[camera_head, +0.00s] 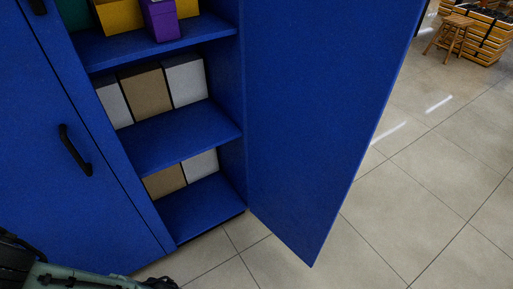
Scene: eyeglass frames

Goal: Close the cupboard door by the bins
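A blue cupboard stands on the left, and its right door (310,120) hangs wide open, swung out to the right over the floor. I see the broad face of this door, and no handle shows on it. The left door (75,180) is shut and has a black handle (75,150). Part of my arm (70,278) shows at the lower left corner, below the left door and apart from the open door. My gripper's fingertips cannot be made out. No bins can be clearly told apart here.
Inside are blue shelves (185,137) with white and brown boxes (147,92), and yellow and purple containers (160,19) on top. Tiled floor (425,175) is clear right of the door. A wooden stool (455,33) and stacked yellow crates (485,35) stand far right.

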